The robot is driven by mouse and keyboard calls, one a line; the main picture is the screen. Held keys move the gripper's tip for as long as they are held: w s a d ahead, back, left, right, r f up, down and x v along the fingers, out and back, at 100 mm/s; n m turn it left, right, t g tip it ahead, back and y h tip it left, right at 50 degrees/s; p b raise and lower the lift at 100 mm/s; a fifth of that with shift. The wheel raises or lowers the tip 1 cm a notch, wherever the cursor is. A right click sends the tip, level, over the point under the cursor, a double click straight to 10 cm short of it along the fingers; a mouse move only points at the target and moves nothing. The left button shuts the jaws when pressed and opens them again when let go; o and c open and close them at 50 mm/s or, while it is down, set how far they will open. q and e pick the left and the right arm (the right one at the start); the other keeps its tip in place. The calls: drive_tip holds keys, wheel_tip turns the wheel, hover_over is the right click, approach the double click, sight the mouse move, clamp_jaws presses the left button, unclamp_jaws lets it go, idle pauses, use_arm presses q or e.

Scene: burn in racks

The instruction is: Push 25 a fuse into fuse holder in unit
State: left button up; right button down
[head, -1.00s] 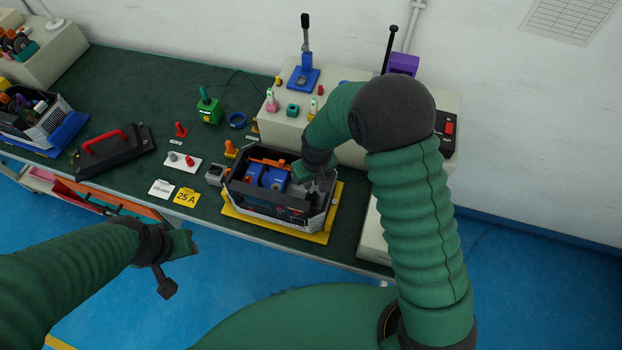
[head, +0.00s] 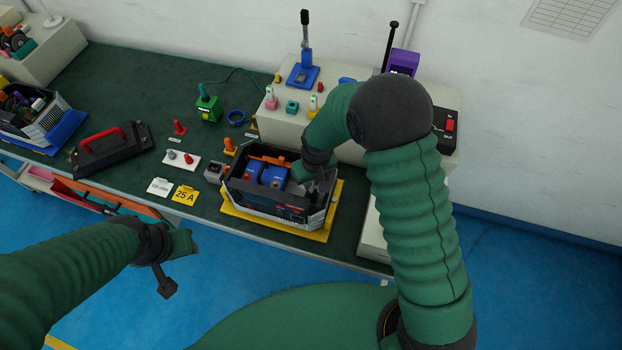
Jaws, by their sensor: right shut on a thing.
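The unit (head: 262,208) is an open grey and black box with blue parts and an orange bar inside. It sits on a yellow mat (head: 314,235) at the bench's front edge. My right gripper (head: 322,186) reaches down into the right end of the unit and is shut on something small. The held thing and the fuse holder are too small and hidden to make out. A yellow card reading 25 A (head: 185,195) lies left of the unit.
A black case with a red handle (head: 110,150), a white tray with small knobs (head: 182,160) and a green block (head: 207,105) stand to the left. A beige console (head: 275,125) with levers is behind. A second unit (head: 35,118) is at far left.

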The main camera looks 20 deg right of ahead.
drive_tip(key=shift+f+b, duration=0.6)
drive_tip(key=shift+f, duration=0.35)
drive_tip(key=c, duration=1.3)
unclamp_jaws()
drive_tip(key=r, duration=0.5)
drive_tip(key=s+r, duration=0.1)
drive_tip(key=r, duration=0.5)
drive_tip(key=s+r, duration=0.1)
drive_tip(key=r, duration=0.4)
drive_tip(key=shift+s+d+r+b, duration=0.15)
drive_tip(key=shift+d+r+b, duration=0.15)
drive_tip(key=shift+b, duration=0.1)
